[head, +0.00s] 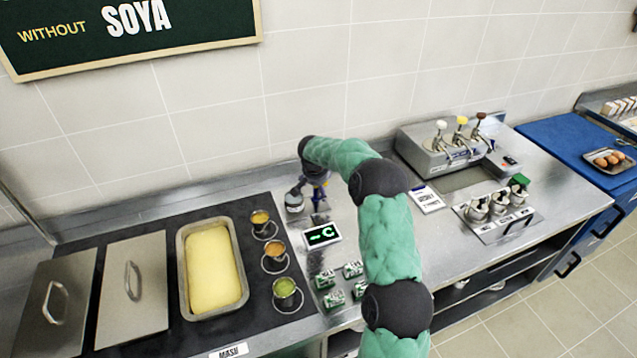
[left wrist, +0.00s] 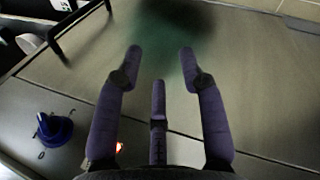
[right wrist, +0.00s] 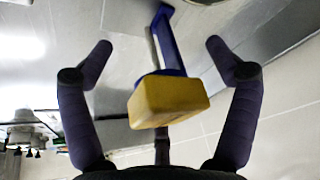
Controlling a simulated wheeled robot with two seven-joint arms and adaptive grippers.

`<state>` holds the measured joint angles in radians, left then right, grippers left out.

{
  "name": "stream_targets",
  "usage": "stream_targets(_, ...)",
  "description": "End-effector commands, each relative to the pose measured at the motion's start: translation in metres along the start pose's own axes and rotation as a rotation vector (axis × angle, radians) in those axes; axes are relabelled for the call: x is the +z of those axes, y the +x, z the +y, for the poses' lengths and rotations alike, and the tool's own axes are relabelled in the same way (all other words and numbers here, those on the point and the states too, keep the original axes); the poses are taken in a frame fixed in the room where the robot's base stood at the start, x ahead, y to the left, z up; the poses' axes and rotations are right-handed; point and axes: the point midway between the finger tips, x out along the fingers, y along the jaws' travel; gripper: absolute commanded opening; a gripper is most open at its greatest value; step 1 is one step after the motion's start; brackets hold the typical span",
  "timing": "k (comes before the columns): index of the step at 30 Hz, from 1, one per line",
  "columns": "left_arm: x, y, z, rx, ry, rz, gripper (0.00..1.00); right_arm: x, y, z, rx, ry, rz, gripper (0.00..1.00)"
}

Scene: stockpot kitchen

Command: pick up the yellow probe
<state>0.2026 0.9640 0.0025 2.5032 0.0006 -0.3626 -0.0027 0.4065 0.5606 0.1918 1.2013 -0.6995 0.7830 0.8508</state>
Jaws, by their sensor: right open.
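The yellow probe (right wrist: 168,102), a yellow block on a blue stem, shows in the right wrist view between the spread fingers of my right gripper (right wrist: 158,45). No finger visibly touches it. In the head view my right arm reaches over the counter to the back wall, and my right gripper (head: 312,190) is small and dark there. I cannot make out the probe clearly in that view. My left gripper (left wrist: 161,50) is open and empty in the left wrist view, over a grey panelled surface. It is outside the head view.
A display (head: 322,236) and several green-white packets stand near my right arm. Three sauce cups and a yellow-filled pan (head: 180,262) are to the left. A pump dispenser (head: 420,150) and a holder with metal containers (head: 486,233) are to the right. The wall is close behind.

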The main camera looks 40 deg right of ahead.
Motion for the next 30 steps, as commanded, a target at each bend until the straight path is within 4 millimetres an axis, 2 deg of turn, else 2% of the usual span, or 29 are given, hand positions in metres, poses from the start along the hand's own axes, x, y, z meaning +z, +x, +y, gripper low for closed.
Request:
stream_targets(3,0.000,-0.001,0.000,0.000,0.000,0.000,0.40,-0.001,-0.001,0.000,0.000,0.000,0.001,0.89)
stream_targets(4,0.000,-0.001,0.000,0.000,0.000,0.000,0.40,-0.001,-0.001,0.000,0.000,0.000,0.001,0.83)
stream_targets(9,0.000,-0.001,0.000,0.000,0.000,0.000,0.40,0.000,-0.001,0.000,0.000,0.000,0.000,0.35)
stream_targets(12,0.000,-0.001,0.000,0.000,0.000,0.000,0.40,0.000,-0.001,0.000,0.000,-0.001,-0.001,0.12)
stream_targets(23,0.000,-0.001,0.000,0.000,0.000,0.000,0.40,0.000,-0.002,0.000,0.001,-0.001,-0.002,0.12)
stream_targets(26,0.000,-0.003,0.001,0.000,0.000,0.000,0.40,-0.003,-0.009,0.000,0.001,-0.001,-0.001,0.12)
stream_targets(30,0.000,-0.008,0.003,0.000,0.000,0.000,0.40,-0.012,-0.030,-0.001,-0.001,0.000,0.002,0.12)
